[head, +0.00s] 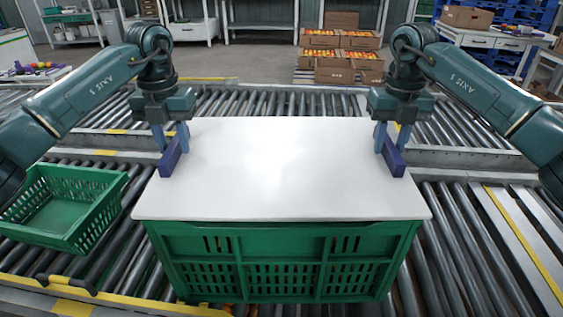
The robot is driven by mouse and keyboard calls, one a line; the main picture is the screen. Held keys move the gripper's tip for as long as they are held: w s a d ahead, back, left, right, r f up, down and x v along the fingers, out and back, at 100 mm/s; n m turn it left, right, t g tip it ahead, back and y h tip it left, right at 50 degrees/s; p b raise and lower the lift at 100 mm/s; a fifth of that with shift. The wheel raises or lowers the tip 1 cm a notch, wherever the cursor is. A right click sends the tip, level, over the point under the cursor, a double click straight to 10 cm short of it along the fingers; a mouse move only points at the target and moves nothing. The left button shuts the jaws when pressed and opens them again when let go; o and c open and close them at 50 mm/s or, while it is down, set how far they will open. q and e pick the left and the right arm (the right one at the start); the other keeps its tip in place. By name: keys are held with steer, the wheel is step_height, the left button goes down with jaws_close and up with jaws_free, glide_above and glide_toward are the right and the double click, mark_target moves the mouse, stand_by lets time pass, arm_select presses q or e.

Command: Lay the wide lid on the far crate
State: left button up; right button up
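A thin dark line shows under the front edge; I cannot tell whether lid and crate touch.
A smaller empty green crate (108,193) stands on the rollers at left. Roller conveyors (465,250) with yellow-marked rails surround the large crate. Boxes of tomatoes (338,55) stand beyond the conveyors, with tables and shelves at the back.

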arm_select(q)
steer(key=shift+o, duration=0.8)
arm_select(e)
steer(key=shift+o, duration=0.8)
steer(key=shift+r, duration=0.15)
arm_select(q)
step_height(320, 180, up, 12)
arm_select(e)
step_height(320, 180, up, 12)
